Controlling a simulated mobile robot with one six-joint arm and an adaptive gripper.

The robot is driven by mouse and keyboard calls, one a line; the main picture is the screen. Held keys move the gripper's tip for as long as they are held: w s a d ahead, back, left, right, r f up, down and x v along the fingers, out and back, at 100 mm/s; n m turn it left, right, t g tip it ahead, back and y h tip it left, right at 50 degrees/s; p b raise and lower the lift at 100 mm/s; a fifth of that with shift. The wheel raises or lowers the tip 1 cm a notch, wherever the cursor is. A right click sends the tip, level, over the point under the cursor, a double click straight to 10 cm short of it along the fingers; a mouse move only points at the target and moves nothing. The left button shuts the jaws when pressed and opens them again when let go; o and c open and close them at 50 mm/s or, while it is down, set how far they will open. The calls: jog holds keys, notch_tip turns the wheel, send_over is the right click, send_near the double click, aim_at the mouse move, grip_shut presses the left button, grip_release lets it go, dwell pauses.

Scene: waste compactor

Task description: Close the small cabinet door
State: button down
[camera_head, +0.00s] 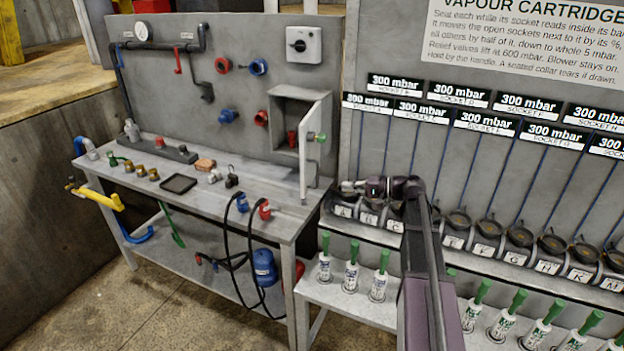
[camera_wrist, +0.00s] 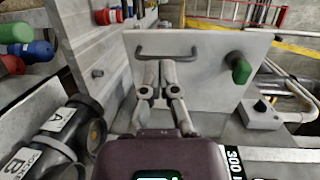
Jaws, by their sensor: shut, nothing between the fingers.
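The small grey cabinet (camera_head: 284,104) is mounted on the wall panel above the workbench. Its pale door (camera_head: 311,168) stands open, sticking out toward the camera, hinged on the right side. A green knob (camera_head: 317,137) is on the door. In the wrist view the door panel (camera_wrist: 212,92) faces me, with a dark bar handle (camera_wrist: 182,53) and the green knob (camera_wrist: 238,68). My gripper (camera_head: 343,187) is to the right of the door's lower part. Its fingers (camera_wrist: 160,64) are shut and empty, overlapping the handle's lower side in the wrist view; contact cannot be told.
The workbench (camera_head: 222,205) below holds fittings and a black tray (camera_head: 178,184). Black sockets (camera_head: 458,220) and green-handled cartridges (camera_head: 351,268) line the rack right of the bench. Labelled sockets (camera_wrist: 75,125) lie close at left in the wrist view.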

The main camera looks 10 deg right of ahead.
aim_at(305, 171)
jog(key=d, duration=0.1)
jog(key=w+d+r+t+y, duration=0.1)
jog(key=shift+d+r, duration=0.3)
jog(key=shift+d, duration=0.1)
jog(key=shift+w+a, duration=0.15)
jog(key=x, duration=1.3)
jog(key=shift+w+a, duration=0.2)
jog(key=shift+a, duration=0.1)
jog(key=shift+m, duration=0.3)
